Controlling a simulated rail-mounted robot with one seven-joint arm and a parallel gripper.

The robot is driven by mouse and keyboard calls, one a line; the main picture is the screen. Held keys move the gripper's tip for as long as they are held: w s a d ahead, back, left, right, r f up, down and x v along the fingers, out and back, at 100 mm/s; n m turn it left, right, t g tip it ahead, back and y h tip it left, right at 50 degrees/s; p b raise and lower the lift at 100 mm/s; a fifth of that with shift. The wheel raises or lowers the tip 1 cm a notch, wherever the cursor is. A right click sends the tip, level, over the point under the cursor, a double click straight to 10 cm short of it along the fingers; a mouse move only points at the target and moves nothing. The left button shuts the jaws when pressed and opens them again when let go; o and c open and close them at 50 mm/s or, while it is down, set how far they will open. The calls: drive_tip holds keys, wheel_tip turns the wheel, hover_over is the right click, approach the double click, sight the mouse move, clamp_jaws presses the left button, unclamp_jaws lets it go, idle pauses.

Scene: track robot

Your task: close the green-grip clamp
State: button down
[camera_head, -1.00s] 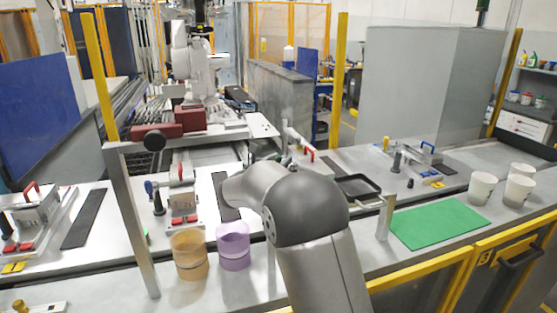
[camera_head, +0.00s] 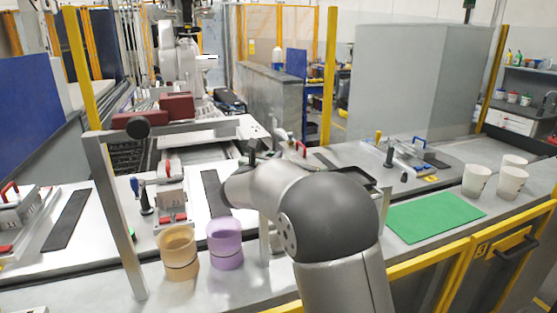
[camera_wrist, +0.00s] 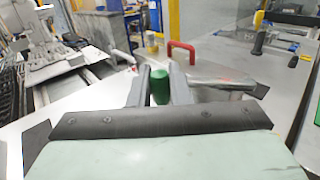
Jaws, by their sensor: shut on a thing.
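The green grip (camera_wrist: 160,87) of the clamp stands between the two fingers of my gripper (camera_wrist: 160,80) in the wrist view, and the fingers are shut on it. Behind it in the wrist view are a red handle (camera_wrist: 181,50) and a grey metal body (camera_wrist: 212,73). In the head view my own arm hides the gripper and the green grip. A red handle (camera_head: 303,148) shows just beyond my arm there. I cannot tell how far the clamp's lever is swung.
Other clamps stand at the left (camera_head: 171,200) and at the back right (camera_head: 405,155). An orange cup (camera_head: 178,253) and a purple cup (camera_head: 225,243) stand left of my arm. A green mat (camera_head: 435,216) and several white cups (camera_head: 477,181) are to the right.

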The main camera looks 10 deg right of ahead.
drive_tip(key=c, duration=1.4)
unclamp_jaws()
drive_tip(key=shift+s, duration=0.1)
drive_tip(key=b+v, duration=0.3)
drive_tip(key=v, duration=1.4)
drive_tip(key=shift+s, duration=0.15)
